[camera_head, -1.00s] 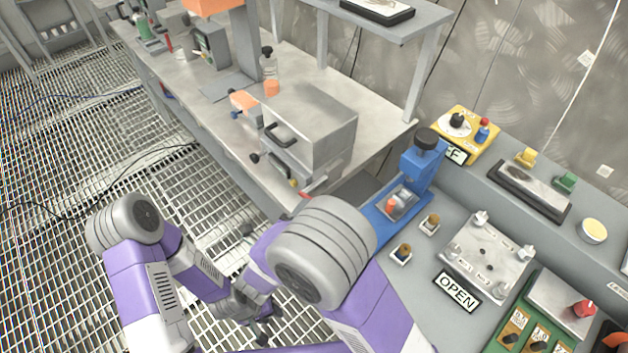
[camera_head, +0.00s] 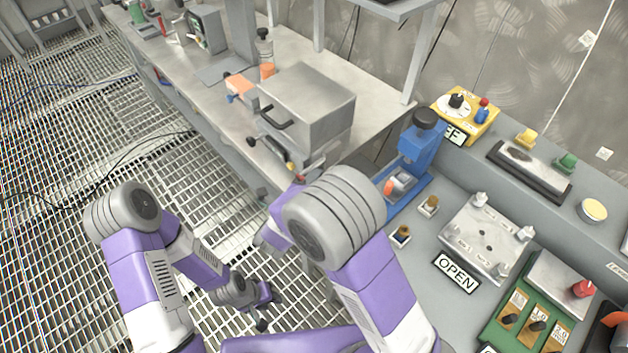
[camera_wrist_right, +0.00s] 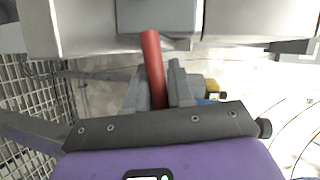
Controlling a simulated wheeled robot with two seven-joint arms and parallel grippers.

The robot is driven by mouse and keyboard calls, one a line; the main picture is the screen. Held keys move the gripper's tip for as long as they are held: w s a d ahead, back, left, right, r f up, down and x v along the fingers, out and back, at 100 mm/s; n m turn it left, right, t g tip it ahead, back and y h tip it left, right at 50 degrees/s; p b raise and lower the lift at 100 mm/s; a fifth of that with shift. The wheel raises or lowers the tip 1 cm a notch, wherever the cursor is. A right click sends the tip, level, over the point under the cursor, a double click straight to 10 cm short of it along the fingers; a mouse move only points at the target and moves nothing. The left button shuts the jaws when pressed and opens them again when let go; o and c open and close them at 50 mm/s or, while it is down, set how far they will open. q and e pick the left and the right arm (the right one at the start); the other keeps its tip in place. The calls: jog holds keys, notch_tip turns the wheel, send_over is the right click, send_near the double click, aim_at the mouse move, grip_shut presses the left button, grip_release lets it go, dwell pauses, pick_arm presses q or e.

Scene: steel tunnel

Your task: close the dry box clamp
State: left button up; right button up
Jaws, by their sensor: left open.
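The dry box (camera_head: 310,95) is a grey metal box with a dark front handle (camera_head: 272,118), standing on the long bench. Small red and yellow parts show low on its front in the head view. In the right wrist view, the red clamp handle (camera_wrist_right: 152,65) points up towards the grey box body (camera_wrist_right: 157,15). My right gripper (camera_wrist_right: 160,90) has its fingers on both sides of this handle, close against it. In the head view my right arm hides most of that gripper. My left gripper (camera_head: 268,312) is open and empty, low over the floor grating, away from the box.
At right, a grey console holds a blue press (camera_head: 418,150), an OPEN label (camera_head: 457,272) and a green switch panel (camera_head: 535,310). Grating is free at left.

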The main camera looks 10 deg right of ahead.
grip_shut()
jog(key=shift+w+a+r+n+g+h+p, duration=0.15)
jog(key=shift+r+n+g+p, duration=0.35)
jog(key=shift+p, duration=1.5)
jog(key=shift+w+a+r+n+g+h+p, duration=0.1)
jog(key=shift+r+n+g+h+p, duration=0.15)
jog(key=shift+n+g+p, duration=1.2)
jog(key=shift+w+a+r+n+t+h+p, duration=0.1)
jog(key=shift+r+n+t+p, duration=0.2)
jog(key=shift+p, duration=2.3)
jog(key=shift+o, duration=2.1)
grip_release()
